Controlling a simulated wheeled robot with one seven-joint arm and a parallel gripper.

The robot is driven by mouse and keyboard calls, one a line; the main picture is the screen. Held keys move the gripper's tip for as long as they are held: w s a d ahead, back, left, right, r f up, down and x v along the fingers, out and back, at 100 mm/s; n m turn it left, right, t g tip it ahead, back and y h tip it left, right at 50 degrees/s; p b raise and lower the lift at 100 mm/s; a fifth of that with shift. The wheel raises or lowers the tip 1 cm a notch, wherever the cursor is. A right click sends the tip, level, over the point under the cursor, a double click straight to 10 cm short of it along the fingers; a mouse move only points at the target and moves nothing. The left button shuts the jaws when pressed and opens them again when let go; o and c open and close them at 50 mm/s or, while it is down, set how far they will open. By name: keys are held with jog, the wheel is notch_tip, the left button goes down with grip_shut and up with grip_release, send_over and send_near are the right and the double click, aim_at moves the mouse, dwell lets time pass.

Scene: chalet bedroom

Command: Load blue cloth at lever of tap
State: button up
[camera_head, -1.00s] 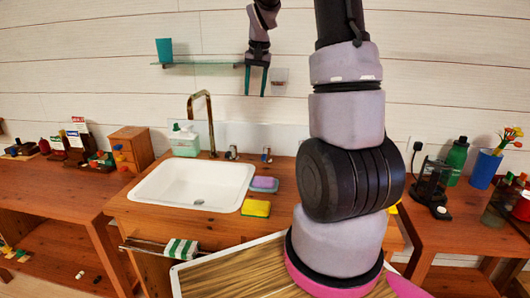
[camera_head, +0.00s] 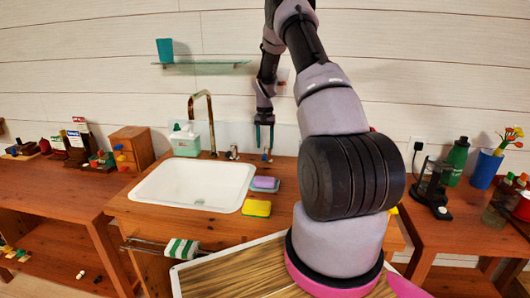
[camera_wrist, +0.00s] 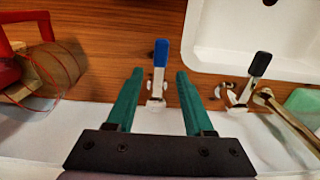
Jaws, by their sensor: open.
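My gripper (camera_head: 264,134) is open above the back of the sink counter. In the wrist view, its two green fingers (camera_wrist: 160,74) stand apart on either side of a lever with a blue tip (camera_wrist: 161,53). The lever looks untouched. A second lever with a black tip (camera_wrist: 260,65) stands to the right, beside the brass tap spout (camera_wrist: 288,118). In the head view, the tap (camera_head: 210,118) rises behind the sink, with the black-tipped lever (camera_head: 232,153) to its right. I see no plain blue cloth; a green-and-white striped cloth (camera_head: 182,249) hangs on the front rail.
The white sink (camera_head: 192,184) is empty. A purple sponge (camera_head: 264,183) and a yellow sponge (camera_head: 256,208) lie to its right. A soap bottle (camera_head: 184,140) stands behind it. A glass shelf (camera_head: 205,66) holds a teal cup (camera_head: 165,50). A red object (camera_wrist: 12,60) lies left in the wrist view.

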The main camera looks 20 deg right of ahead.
aim_at(265, 154)
jog(key=shift+f, duration=2)
grip_shut()
